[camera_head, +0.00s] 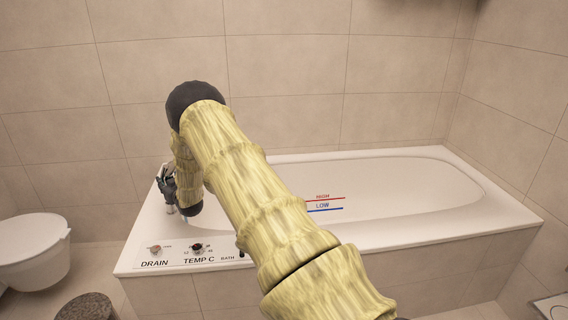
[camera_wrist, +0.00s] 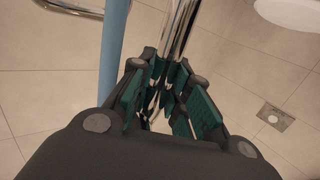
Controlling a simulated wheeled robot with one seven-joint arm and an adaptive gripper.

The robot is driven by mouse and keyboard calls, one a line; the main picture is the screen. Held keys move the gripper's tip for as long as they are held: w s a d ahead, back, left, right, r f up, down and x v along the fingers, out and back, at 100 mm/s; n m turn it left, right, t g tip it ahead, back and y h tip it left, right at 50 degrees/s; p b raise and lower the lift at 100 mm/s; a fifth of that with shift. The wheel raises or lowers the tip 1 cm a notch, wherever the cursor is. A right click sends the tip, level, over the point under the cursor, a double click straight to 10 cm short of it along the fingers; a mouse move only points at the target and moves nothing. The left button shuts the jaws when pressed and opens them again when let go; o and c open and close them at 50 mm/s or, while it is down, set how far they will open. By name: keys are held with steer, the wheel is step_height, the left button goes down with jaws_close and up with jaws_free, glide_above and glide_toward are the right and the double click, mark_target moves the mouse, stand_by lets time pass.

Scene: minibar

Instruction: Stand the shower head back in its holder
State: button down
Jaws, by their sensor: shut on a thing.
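My gripper (camera_head: 168,187) is at the far left end of the bathtub, small and partly hidden by my arm in the head view. In the wrist view my gripper (camera_wrist: 168,98) has its green-padded fingers closed around a shiny chrome piece. This looks like the shower head (camera_wrist: 179,30), with its chrome length running up and away from between the fingers. Its lower part is hidden by the fingers. I cannot clearly make out the holder in either view.
The white bathtub (camera_head: 420,160) stands against the tiled wall. Its front left rim carries drain (camera_head: 154,249) and temperature (camera_head: 197,247) knobs. A toilet (camera_head: 32,240) stands at left, a dark round stool (camera_head: 86,308) below. A blue tube (camera_wrist: 112,50) runs beside my gripper.

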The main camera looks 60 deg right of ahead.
steer(key=shift+f+b, duration=0.6)
steer(key=shift+f, duration=0.45)
stand_by(0.4)
steer(key=c, duration=1.3)
jaws_free()
steer(key=shift+o, duration=0.2)
steer(key=f+v, duration=0.1)
steer(key=v, duration=1.1)
steer(key=shift+r, duration=0.45)
